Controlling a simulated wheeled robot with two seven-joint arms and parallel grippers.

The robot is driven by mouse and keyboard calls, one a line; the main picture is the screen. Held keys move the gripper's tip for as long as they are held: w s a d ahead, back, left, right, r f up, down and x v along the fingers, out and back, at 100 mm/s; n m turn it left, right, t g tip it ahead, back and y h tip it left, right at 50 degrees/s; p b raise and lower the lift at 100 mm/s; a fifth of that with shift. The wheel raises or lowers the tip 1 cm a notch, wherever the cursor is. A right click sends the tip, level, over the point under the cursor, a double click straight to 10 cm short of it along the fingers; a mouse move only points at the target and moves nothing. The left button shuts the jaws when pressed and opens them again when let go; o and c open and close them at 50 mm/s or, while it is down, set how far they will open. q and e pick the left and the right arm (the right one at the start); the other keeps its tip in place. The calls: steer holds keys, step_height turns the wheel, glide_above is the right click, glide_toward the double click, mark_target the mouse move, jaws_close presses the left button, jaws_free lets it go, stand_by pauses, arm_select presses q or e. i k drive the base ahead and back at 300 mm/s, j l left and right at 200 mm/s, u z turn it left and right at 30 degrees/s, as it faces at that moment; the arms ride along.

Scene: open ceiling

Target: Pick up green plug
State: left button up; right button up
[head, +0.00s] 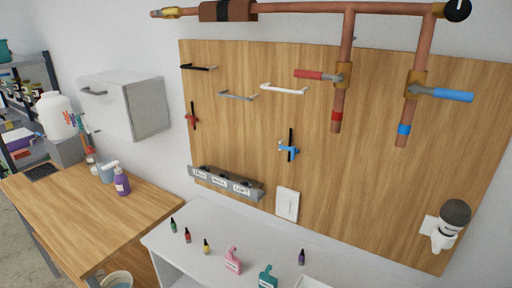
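Small coloured items stand on the white cabinet top (210,220) at the bottom of the head view. A small dark-topped green item (173,227) stands at its left end. A larger teal-green item (267,278) with a loop-like top stands near the front edge, partly cut off by the frame. I cannot tell which of these is the green plug. Neither of my grippers is in view.
Red (187,237), yellow (206,247) and purple (301,258) small items and a pink item (233,264) stand nearby. A wooden panel (350,190) with handles, valves and copper pipes rises behind. A wooden table (80,215) with bottles is left.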

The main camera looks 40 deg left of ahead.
mark_target(174, 225)
steer(key=u, duration=1.8)
